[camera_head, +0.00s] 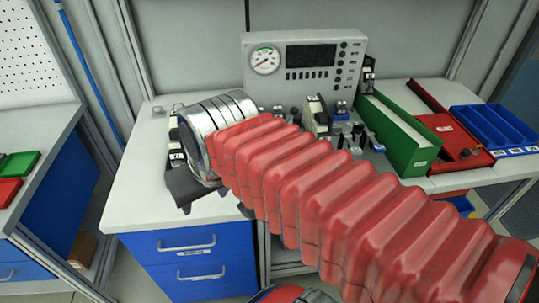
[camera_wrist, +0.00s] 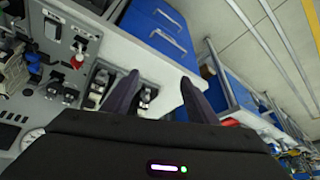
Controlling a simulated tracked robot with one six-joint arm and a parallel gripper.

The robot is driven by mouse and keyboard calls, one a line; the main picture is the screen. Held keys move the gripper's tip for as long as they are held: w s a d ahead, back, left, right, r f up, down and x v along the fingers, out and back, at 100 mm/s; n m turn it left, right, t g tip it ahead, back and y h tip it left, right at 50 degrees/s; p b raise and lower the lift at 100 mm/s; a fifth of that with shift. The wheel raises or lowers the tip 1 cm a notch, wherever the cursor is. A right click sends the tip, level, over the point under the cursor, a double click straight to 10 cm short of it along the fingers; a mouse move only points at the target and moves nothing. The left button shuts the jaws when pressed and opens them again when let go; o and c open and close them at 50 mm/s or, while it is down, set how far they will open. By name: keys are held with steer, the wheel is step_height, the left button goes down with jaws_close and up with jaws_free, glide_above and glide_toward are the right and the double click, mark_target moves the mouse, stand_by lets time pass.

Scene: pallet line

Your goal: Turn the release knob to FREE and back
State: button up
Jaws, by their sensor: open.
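My gripper (camera_wrist: 160,78) is open in the wrist view, with two dark fingers spread apart and nothing between them. Behind the fingers lie the white bench top and its front edge. In the head view my red arm and silver wrist cover part of the bench, and the fingers cannot be made out clearly. A small red knob (camera_wrist: 78,60) on a grey plate shows left of the fingers in the wrist view, apart from them. I cannot tell whether it is the release knob. No FREE marking is legible.
A grey control panel (camera_head: 300,97) with a gauge stands at the bench back. Black-and-white clamps (camera_wrist: 143,97) lie near the fingers. A green box (camera_head: 405,150), a red tray (camera_head: 457,132) and a blue tray (camera_head: 497,125) stand right. Blue drawers (camera_head: 190,267) are below.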

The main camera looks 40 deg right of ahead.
steer(key=w+d+r+m+g+y, duration=0.15)
steer(key=w+d+m+g, duration=0.25)
steer(key=w+d+m, duration=0.85)
steer(key=w+d+f+m+y, duration=0.1)
steer(key=d+f, duration=0.3)
steer(key=d, duration=0.8)
steer(key=w+d+f+m+y, duration=0.1)
steer(key=d+f+m+y, duration=0.1)
steer(key=d, duration=0.9)
steer(key=shift+d+f+m+g, duration=0.3)
steer(key=shift+d+f+m, duration=0.1)
steer(key=shift+f+m, duration=0.55)
steer(key=x, duration=1.3)
steer(key=shift+a+f, duration=0.15)
steer(key=shift+f, duration=0.2)
steer(key=shift+c, duration=0.4)
